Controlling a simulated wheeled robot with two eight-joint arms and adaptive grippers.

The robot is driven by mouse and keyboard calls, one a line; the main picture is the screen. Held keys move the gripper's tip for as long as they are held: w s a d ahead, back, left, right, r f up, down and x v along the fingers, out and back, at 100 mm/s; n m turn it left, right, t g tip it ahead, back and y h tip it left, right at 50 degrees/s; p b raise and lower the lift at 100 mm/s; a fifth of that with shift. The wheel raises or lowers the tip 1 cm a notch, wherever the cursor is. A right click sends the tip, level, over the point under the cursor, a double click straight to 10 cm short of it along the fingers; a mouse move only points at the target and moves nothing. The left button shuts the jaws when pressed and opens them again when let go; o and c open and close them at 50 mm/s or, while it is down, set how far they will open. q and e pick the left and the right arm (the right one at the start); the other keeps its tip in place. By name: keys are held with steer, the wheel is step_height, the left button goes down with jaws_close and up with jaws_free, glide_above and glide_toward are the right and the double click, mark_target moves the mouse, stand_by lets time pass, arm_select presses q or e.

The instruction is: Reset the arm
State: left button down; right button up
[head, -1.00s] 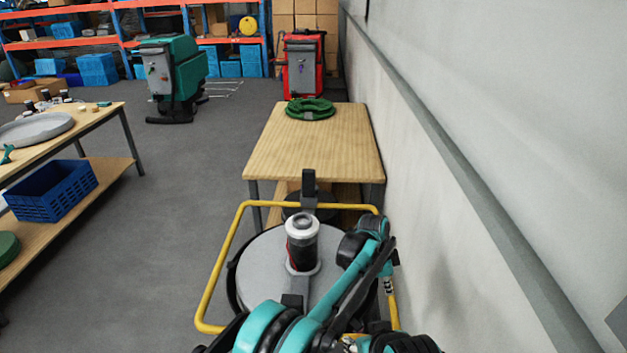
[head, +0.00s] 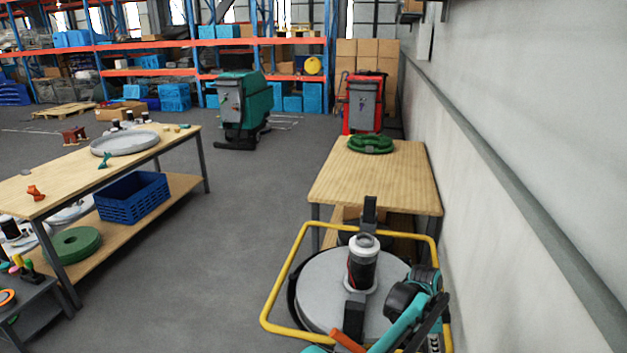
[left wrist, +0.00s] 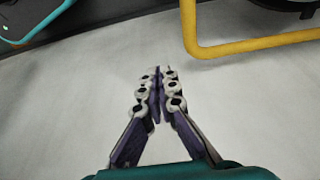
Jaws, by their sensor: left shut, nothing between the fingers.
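My left gripper (left wrist: 158,88) shows in the left wrist view. Its fingers are together, with nothing between them, above a pale, plain surface. The head view shows a teal arm link of mine at the bottom right, and no gripper fingers can be made out there. My right gripper does not show in either view.
A wooden table (head: 375,178) with a green ring (head: 370,144) stands ahead, near the wall (head: 540,150) on the right. A long workbench (head: 70,177) holds a grey disc and small parts at left. Open floor (head: 235,240) lies between them. Scrubber machines (head: 242,105) stand behind.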

arm_select(q)
steer(key=w+a+r+n+t, duration=0.2)
steer(key=a+r+n, duration=0.3)
steer(key=a+r, duration=0.75)
steer(key=s+a+r+n+t, duration=0.1)
steer(key=s+a+r+n, duration=0.15)
steer(key=a, duration=0.65)
steer(key=s+a+r+n+t, duration=0.1)
steer(key=s+a+r+n, duration=0.15)
steer(key=a, duration=0.65)
steer(key=s+a+f+n+t+y, duration=0.3)
steer(key=s+a+n, duration=0.7)
steer(key=s+a, duration=0.8)
steer(key=a+f+t, duration=0.1)
steer(key=a, duration=0.1)
steer(key=shift+a+n, duration=0.35)
steer(key=shift+n, duration=0.05)
